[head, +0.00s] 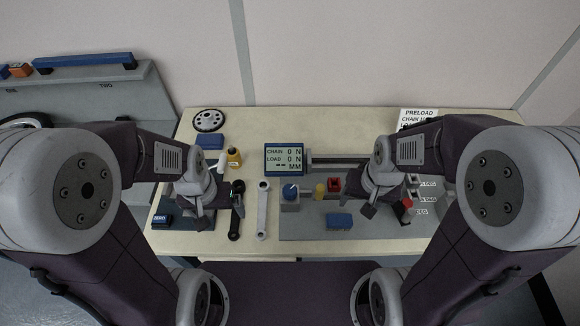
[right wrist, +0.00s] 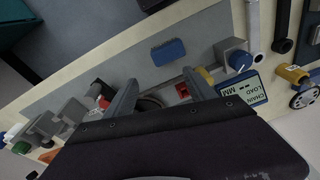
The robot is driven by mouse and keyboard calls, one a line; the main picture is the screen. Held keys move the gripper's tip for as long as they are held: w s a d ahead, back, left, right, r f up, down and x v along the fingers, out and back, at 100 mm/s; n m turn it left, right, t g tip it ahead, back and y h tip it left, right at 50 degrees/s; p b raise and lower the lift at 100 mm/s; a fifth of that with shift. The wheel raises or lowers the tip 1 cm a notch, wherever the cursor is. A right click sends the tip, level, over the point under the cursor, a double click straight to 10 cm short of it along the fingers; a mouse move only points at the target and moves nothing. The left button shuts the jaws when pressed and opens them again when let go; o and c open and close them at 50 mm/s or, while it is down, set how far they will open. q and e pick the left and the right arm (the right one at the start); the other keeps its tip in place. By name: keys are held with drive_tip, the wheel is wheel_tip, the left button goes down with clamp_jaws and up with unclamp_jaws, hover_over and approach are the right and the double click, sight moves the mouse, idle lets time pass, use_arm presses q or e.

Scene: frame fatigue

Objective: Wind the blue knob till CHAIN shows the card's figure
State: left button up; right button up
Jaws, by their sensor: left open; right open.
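The blue knob (head: 290,191) sits on a grey block on the grey board, and in the right wrist view (right wrist: 239,61) it is past the right finger. The display (head: 284,158) behind it reads CHAIN 0 N, LOAD 0 N and dashes before MM. The white card (head: 418,115) at the back right starts "PRELOAD CHAIN"; my right arm hides its figure. My right gripper (head: 385,208) is open and empty over the board, right of the knob; its fingers show in the right wrist view (right wrist: 160,78). My left gripper (head: 186,213) is open above the table's left part, apart from the knob.
A yellow part (head: 319,191) and a red part (head: 334,185) stand right of the knob. A blue block (head: 339,220) lies in front. Two wrenches, one black (head: 236,210) and one pale (head: 262,210), lie left of the knob.

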drive_tip(key=w+a+r+m+p, duration=0.2)
drive_tip(key=w+a+r+p, duration=0.25)
drive_tip(key=w, duration=0.45)
drive_tip(key=n+g+p, duration=0.2)
drive_tip(key=n+p, duration=0.1)
drive_tip(key=p, duration=0.2)
hover_over(290, 190)
wheel_tip(290, 190, down, 4)
drive_tip(key=shift+s+d+f, duration=0.15)
drive_tip(key=shift+s, duration=0.05)
wheel_tip(290, 190, down, 8)
drive_tip(key=shift+w+f+p, duration=0.15)
drive_tip(key=shift+p, duration=0.4)
drive_tip(key=shift+f+t, duration=0.3)
drive_tip(key=shift+f, duration=0.05)
drive_tip(key=shift+c, duration=0.3)
drive_tip(key=c, duration=1.3)
drive_tip(key=shift+m, duration=0.3)
